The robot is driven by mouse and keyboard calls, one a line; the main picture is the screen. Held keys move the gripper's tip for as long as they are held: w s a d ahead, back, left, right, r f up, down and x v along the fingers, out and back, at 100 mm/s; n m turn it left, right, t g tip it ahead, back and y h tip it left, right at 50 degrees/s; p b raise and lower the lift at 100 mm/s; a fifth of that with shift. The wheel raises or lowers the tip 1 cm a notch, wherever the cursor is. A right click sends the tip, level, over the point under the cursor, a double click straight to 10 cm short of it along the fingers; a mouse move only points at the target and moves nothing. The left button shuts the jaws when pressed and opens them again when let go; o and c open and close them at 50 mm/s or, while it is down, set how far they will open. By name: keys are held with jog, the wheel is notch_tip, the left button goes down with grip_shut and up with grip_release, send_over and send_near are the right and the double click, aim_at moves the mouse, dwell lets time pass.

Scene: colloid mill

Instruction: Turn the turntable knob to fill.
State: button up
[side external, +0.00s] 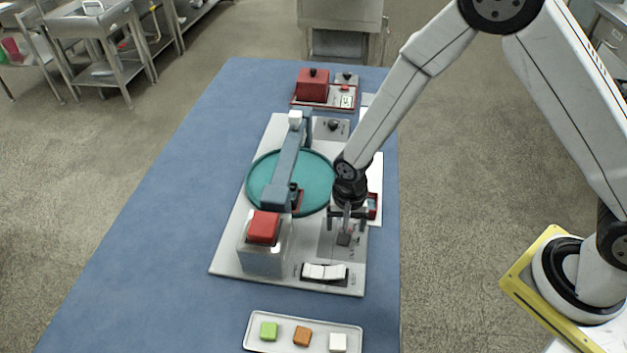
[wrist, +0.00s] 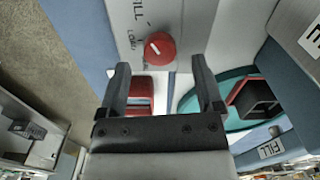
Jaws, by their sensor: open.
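In the wrist view a round red knob (wrist: 160,48) sits on a light grey panel (wrist: 185,18) with FILL and another, hard-to-read label beside it. A small pale mark shows on the knob; its exact setting is hard to tell. My gripper (wrist: 161,66) is open, with one finger to each side of the knob in the picture and nothing held. Contact with the knob cannot be told. In the side view my gripper (side external: 346,230) points down over the panel on the near right of the white base, largely hiding the knob. The teal turntable (side external: 318,182) lies left of it.
A blue-grey beam (side external: 288,165) crosses the turntable. A red block (side external: 263,227) tops a metal box, and a white rocker switch (side external: 325,272) lies in front of my gripper. A tray (side external: 290,347) holds small green, orange and white blocks. The blue table's left side (side external: 170,230) is clear.

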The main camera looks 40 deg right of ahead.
jog(key=shift+r, duration=2.65)
jog(key=shift+d+r, duration=0.3)
jog(key=shift+r, duration=0.05)
jog(key=s+d+r+n+t, duration=0.2)
jog(key=s+d+r+n, duration=0.5)
jog(key=d+r, duration=0.3)
jog(key=shift+s+d+n+t, duration=0.3)
jog(key=shift+s+d, duration=0.45)
jog(key=shift+d, duration=0.4)
